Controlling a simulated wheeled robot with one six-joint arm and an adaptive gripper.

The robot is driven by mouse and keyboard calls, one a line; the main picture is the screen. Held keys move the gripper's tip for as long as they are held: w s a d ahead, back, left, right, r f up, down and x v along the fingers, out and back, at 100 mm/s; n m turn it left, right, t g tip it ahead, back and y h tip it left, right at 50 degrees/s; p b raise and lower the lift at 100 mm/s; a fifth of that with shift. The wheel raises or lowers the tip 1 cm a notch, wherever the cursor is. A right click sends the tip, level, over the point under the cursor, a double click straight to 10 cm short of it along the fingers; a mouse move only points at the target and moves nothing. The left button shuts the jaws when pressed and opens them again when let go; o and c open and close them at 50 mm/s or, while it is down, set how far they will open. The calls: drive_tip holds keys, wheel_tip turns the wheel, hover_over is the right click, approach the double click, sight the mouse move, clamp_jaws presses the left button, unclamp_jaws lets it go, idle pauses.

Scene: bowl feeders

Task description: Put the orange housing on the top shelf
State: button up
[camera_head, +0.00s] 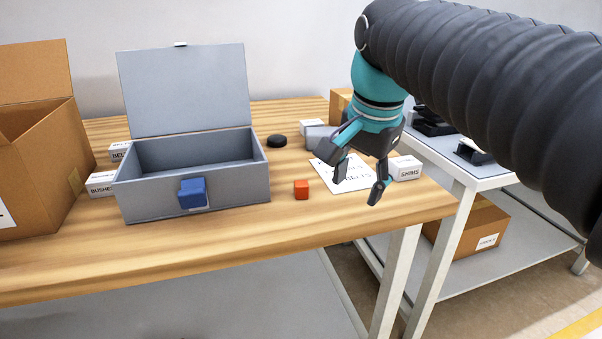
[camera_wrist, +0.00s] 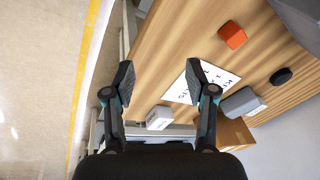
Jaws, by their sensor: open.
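The orange housing (camera_head: 301,189) is a small orange-red block standing on the wooden table (camera_head: 240,228), just right of an open grey box. It also shows in the wrist view (camera_wrist: 232,36), at the upper right, outside the space between my fingers. My gripper (camera_head: 357,188) is open and empty, fingers pointing down, to the right of the orange housing and above the printed sheet near the table's right end. In the wrist view my gripper (camera_wrist: 158,82) has its two fingers wide apart with nothing between them. I cannot tell which surface is the top shelf.
The open grey box (camera_head: 150,208) has a raised lid and a blue latch (camera_head: 193,193). A black disc (camera_head: 277,141), a printed sheet (camera_head: 350,184) and a SHIMS box (camera_head: 407,168) lie nearby. A large carton (camera_head: 45,150) stands left. A two-level white table (camera_head: 470,178) stands right.

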drive_tip(key=w+a+r+m+g, duration=0.3)
drive_tip(key=w+a+r+m, duration=0.5)
drive_tip(key=w+a, duration=0.1)
hover_over(300, 183)
drive_tip(key=shift+m, duration=0.3)
drive_tip(key=f, duration=0.8)
drive_tip(key=shift+w+a+f, duration=0.15)
drive_tip(key=shift+w+f, duration=0.2)
drive_tip(key=shift+f, duration=0.05)
drive_tip(key=f, duration=0.2)
drive_tip(key=f+b, duration=0.1)
drive_tip(key=f, duration=0.1)
drive_tip(key=shift+s+d, duration=0.2)
drive_tip(key=shift+s, duration=0.15)
drive_tip(key=shift+f, duration=0.55)
drive_tip(key=c, duration=1)
drive_tip(key=shift+r, duration=0.1)
